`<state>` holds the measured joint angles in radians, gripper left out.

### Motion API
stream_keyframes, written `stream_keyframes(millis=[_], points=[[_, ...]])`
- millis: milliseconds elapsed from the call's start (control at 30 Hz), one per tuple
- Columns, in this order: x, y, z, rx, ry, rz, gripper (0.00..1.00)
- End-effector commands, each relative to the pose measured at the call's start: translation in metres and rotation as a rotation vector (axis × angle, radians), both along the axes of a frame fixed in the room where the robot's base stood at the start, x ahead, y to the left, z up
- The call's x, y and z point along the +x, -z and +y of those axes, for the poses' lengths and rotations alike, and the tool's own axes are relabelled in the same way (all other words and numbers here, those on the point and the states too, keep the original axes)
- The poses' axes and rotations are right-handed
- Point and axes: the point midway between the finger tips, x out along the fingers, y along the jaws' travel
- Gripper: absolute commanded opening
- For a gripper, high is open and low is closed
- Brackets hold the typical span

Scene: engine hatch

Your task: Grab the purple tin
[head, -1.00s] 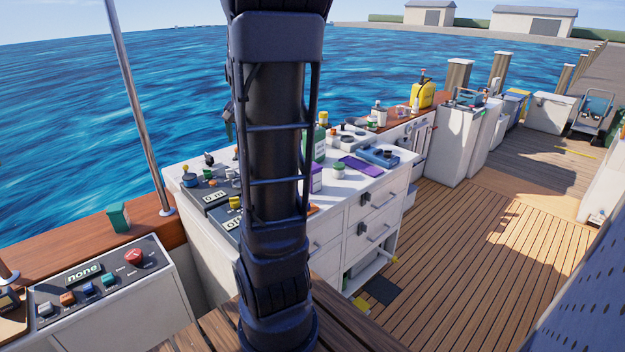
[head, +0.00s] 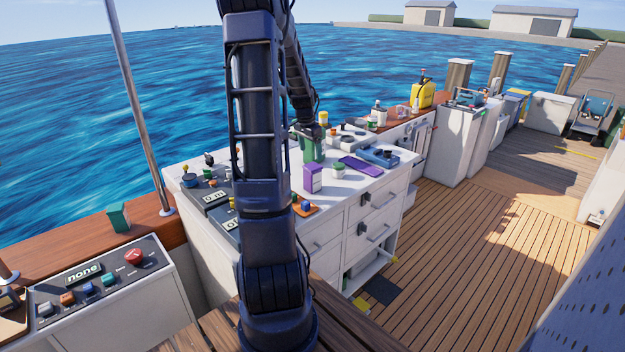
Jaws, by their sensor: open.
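The purple tin (head: 313,179), with a pale label, stands upright on the white counter top near its front edge, in the middle of the head view. My gripper (head: 309,133) points down at the end of my dark arm, above and behind the tin, close to the top of a green bottle (head: 314,150). It is open and apart from the tin. Its fingertips are small and dark here, and I cannot tell whether they touch the bottle.
The green bottle stands just behind the tin. A white-and-green jar (head: 338,171), a flat purple item (head: 361,166) and a blue device (head: 378,156) lie to the right. My arm hides part of the counter's left side.

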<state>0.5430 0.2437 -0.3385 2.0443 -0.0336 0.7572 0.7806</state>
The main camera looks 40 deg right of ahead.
Motion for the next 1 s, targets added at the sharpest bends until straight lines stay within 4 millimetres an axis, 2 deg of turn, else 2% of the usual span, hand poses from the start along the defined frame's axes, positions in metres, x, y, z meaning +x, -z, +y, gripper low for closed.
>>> stream_keyframes(millis=[300, 567, 900, 1000], points=[[-0.001, 0.043, -0.005, 0.002, 0.000, 0.001, 0.82], [-0.001, 0.055, -0.007, 0.001, -0.001, 0.000, 0.82], [-0.004, 0.096, -0.011, 0.003, -0.001, 0.003, 0.82], [-0.003, 0.102, -0.012, 0.001, -0.002, 0.000, 0.82]])
